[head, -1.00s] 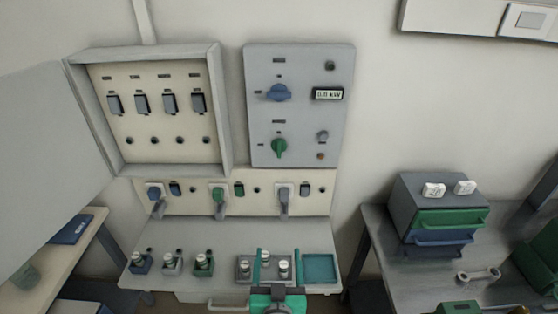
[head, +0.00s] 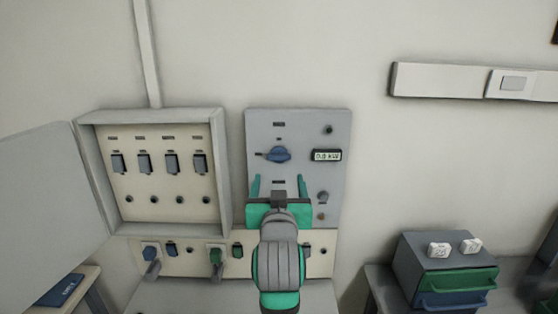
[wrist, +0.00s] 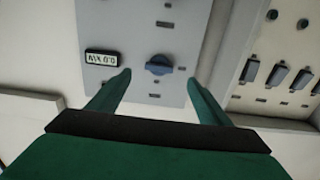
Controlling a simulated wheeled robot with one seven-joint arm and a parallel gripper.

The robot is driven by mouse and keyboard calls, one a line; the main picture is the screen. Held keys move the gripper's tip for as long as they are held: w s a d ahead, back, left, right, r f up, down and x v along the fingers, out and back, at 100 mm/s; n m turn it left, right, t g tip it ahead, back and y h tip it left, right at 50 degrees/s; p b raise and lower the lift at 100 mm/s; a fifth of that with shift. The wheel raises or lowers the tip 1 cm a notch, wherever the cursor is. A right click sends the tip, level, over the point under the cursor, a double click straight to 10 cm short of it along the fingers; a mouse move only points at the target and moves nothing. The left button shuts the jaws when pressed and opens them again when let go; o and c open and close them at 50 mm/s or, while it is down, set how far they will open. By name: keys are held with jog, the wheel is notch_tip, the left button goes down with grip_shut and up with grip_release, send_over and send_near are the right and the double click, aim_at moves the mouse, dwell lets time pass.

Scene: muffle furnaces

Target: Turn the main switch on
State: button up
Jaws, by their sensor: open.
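The grey control panel (head: 334,120) on the wall carries a blue rotary switch (head: 278,154), its handle lying level. Beside it a small display (head: 327,155) reads 0.0 kW. I cannot read the labels, so I cannot tell which switch is the main one. My gripper (head: 278,184) is open and empty in front of the panel, below the blue switch in the head view. It hides the green rotary switch. In the wrist view, turned upside down, the blue switch (wrist: 158,66) appears between the fingertips (wrist: 158,77), apart from them.
An open cabinet (head: 226,165) with several dark breakers stands left of the panel, its door (head: 50,190) swung out left. A socket strip (head: 322,262) with plugs runs below. A drawer box (head: 410,268) stands at the lower right.

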aim_at(279, 157)
jog(key=w, duration=0.3)
jog(key=w+r, duration=0.1)
jog(key=w, duration=0.7)
jog(key=shift+r, duration=0.3)
jog(key=c, duration=1)
